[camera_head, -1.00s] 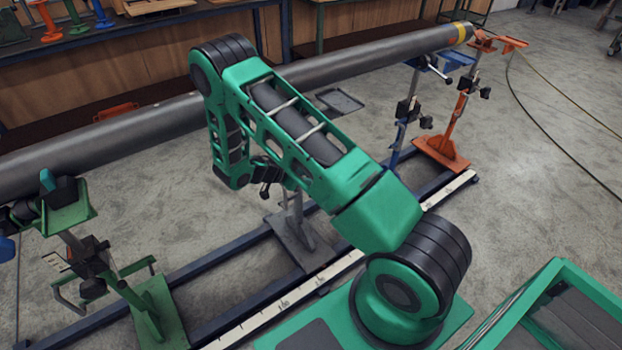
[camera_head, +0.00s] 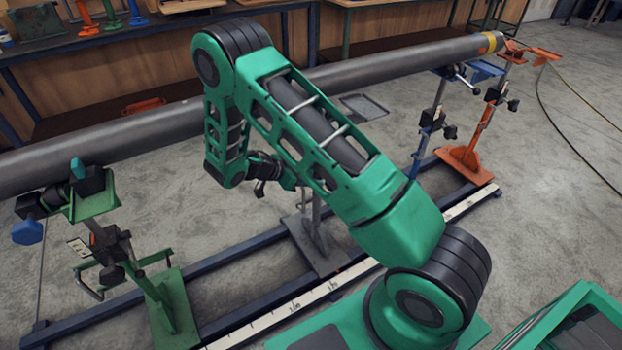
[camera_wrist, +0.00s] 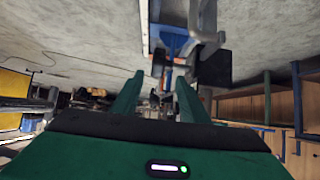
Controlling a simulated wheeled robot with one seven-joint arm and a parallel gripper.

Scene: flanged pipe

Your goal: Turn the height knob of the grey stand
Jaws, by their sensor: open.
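The grey stand (camera_head: 318,245) stands on the rails in the middle of the head view. Its base plate and lower post show; its upper part is hidden behind my arm. My gripper (camera_head: 280,175) is beside the upper part of this stand, under the pipe, partly covered by my arm. A small black part shows near it; I cannot tell whether it is the height knob. In the wrist view the two green fingers (camera_wrist: 157,97) are apart, with nothing held between them. Dark and blue stand parts lie beyond the fingertips, too small to name surely.
The long grey pipe (camera_head: 130,135) runs across behind my arm. A green stand (camera_head: 170,310) is at the left, a blue stand (camera_head: 430,120) and an orange stand (camera_head: 470,155) at the right. A rail with a white scale (camera_head: 290,308) runs below. Bare floor lies at the right.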

